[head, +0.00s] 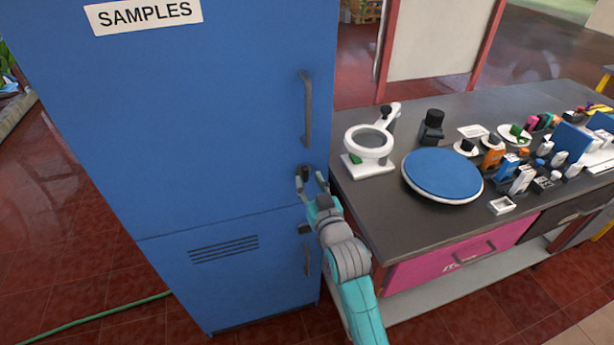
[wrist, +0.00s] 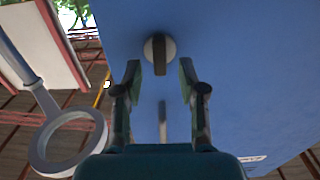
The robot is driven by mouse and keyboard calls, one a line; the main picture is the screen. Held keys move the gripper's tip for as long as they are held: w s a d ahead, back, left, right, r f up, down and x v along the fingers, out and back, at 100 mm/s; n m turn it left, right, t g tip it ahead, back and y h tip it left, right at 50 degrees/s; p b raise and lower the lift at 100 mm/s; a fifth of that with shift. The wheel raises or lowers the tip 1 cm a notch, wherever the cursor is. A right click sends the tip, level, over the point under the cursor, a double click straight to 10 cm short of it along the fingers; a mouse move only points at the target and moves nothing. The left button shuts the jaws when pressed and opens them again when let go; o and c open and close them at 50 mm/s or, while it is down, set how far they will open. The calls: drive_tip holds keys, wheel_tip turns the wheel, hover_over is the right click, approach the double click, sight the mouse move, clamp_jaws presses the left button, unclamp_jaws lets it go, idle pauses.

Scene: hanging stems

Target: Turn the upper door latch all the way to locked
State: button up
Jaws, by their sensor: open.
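The upper door latch (head: 305,172) is a dark knob on the blue cabinet's upper door, below the upper handle (head: 306,108). In the wrist view the latch (wrist: 159,50) shows a round grey plate with a dark bar that stands upright in the picture. My gripper (head: 312,184) is open and empty, right in front of the latch. In the wrist view its two fingertips (wrist: 160,77) are spread to the left and right of the bar's line, with the bar just beyond them. I see no contact with the latch.
A lower latch (head: 304,229) and lower handle (head: 307,258) are close to my arm. The workbench (head: 390,215) stands at the right, with a magnifier (head: 369,141), a blue turntable (head: 442,174) and several small items. A green hose (head: 95,315) lies on the floor.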

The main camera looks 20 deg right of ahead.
drive_tip(key=shift+w, duration=1.4)
clamp_jaws()
